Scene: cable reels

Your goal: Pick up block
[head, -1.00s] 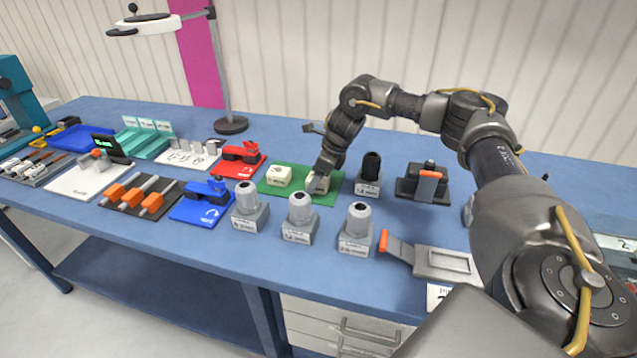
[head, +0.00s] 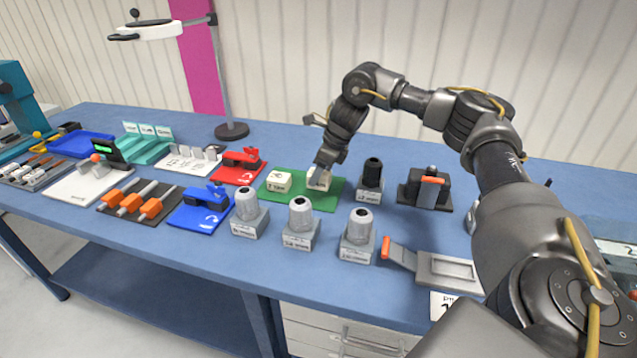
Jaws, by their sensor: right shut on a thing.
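A white block (head: 319,181) is at the right part of the green mat (head: 322,203). My right gripper (head: 321,172) comes down over it from above and is shut on it; the fingers hide part of the block. Whether the block still touches the mat is hard to tell. A second white block (head: 279,182) with dark lettering sits on the left part of the green mat, apart from the gripper. My left gripper is not in view.
Grey bottle-like holders (head: 300,223) stand in front of the mat. A black-topped one (head: 371,179) stands close to its right. A red device (head: 240,166) and a blue one (head: 204,207) lie to the left.

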